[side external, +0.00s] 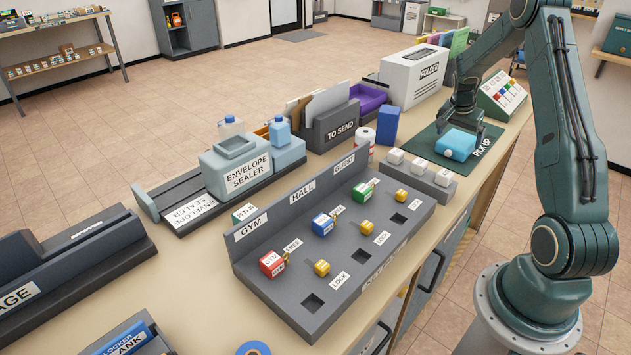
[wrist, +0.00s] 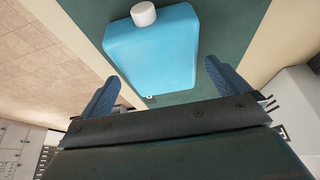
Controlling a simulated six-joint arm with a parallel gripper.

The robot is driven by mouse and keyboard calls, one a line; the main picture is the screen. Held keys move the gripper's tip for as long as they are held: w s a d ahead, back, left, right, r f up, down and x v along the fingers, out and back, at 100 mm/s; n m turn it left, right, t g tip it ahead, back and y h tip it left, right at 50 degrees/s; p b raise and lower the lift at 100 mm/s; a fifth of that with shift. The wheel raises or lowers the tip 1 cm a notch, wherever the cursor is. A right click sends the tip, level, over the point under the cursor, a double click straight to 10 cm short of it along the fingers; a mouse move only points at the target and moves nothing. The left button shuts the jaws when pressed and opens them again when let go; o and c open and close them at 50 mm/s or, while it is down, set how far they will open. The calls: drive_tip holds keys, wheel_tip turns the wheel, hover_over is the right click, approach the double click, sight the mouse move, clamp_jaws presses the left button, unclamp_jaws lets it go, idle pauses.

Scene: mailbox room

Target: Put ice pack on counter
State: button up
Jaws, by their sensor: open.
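The ice pack (side external: 457,146), a flat light-blue block with rounded edges, lies on the dark green pick-up mat (side external: 487,139) at the right part of the counter (side external: 190,271). In the wrist view the ice pack (wrist: 155,52) shows a round white cap at its far end. My gripper (side external: 464,118) is directly over the mat, at the ice pack's far side in the side view. In the wrist view my gripper (wrist: 161,75) is open, with one blue finger on each side of the ice pack's near end. Whether the fingers touch it I cannot tell.
White blocks on a grey base (side external: 420,173) stand beside the mat. A key rack (side external: 330,250) with several coloured locks fills the front. Bare counter shows at the front left.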

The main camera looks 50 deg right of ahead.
sight(458, 139)
drive_tip(key=shift+x, duration=1.55)
drive_tip(key=shift+r, duration=0.1)
drive_tip(key=c, duration=1.1)
drive_tip(key=shift+c, duration=0.2)
wheel_tip(458, 139, up, 20)
